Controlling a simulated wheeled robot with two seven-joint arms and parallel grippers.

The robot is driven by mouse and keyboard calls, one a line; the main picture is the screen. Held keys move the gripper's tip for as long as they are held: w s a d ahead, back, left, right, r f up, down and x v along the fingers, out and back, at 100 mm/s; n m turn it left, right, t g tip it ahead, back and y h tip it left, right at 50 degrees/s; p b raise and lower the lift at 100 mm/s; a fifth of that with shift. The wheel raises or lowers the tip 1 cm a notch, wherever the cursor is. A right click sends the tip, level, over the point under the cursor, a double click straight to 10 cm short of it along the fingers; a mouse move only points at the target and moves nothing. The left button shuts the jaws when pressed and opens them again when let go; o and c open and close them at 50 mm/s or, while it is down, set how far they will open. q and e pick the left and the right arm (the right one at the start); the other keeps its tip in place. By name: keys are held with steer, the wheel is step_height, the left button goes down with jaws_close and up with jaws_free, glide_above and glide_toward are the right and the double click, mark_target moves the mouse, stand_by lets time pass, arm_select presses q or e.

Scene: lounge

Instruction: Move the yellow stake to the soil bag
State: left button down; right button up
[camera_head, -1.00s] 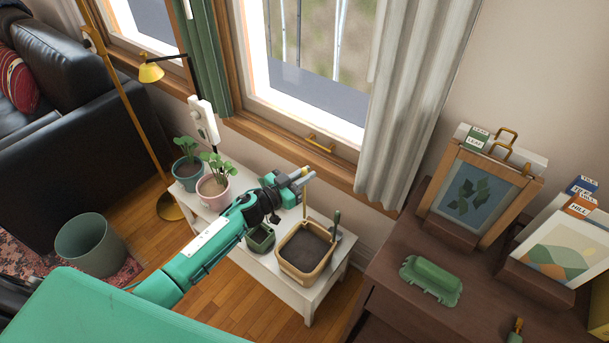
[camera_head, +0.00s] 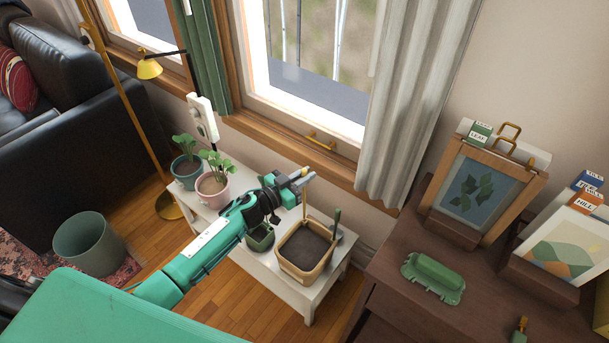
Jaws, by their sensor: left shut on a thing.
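The yellow stake (camera_head: 305,204) is a thin upright stick below the fingertips of my left gripper (camera_head: 303,179), which is shut on it. The soil bag (camera_head: 296,272) is a tan, open-topped container of dark soil on the white bench. The stake's lower end is at the far left rim of the bag; I cannot tell whether it is in the soil or behind the rim. The gripper is above and beyond the bag's far left side. My right gripper is not in view.
A small dark green pot (camera_head: 260,238) stands left of the bag, partly under my left arm. A green-handled tool (camera_head: 337,222) is at the bag's right. Two potted plants, one in a pink pot (camera_head: 212,190), stand at the bench's left end. The window wall is close behind.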

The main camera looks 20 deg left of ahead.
arm_select(q)
steer(key=shift+f, duration=0.15)
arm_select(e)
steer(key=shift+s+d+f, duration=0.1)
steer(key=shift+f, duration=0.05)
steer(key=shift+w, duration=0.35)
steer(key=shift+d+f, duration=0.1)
arm_select(q)
steer(key=shift+f, duration=0.1)
steer(key=shift+f, duration=0.15)
steer(key=shift+f+b, duration=0.3)
steer(key=shift+b, duration=0.15)
steer(key=shift+f, duration=0.1)
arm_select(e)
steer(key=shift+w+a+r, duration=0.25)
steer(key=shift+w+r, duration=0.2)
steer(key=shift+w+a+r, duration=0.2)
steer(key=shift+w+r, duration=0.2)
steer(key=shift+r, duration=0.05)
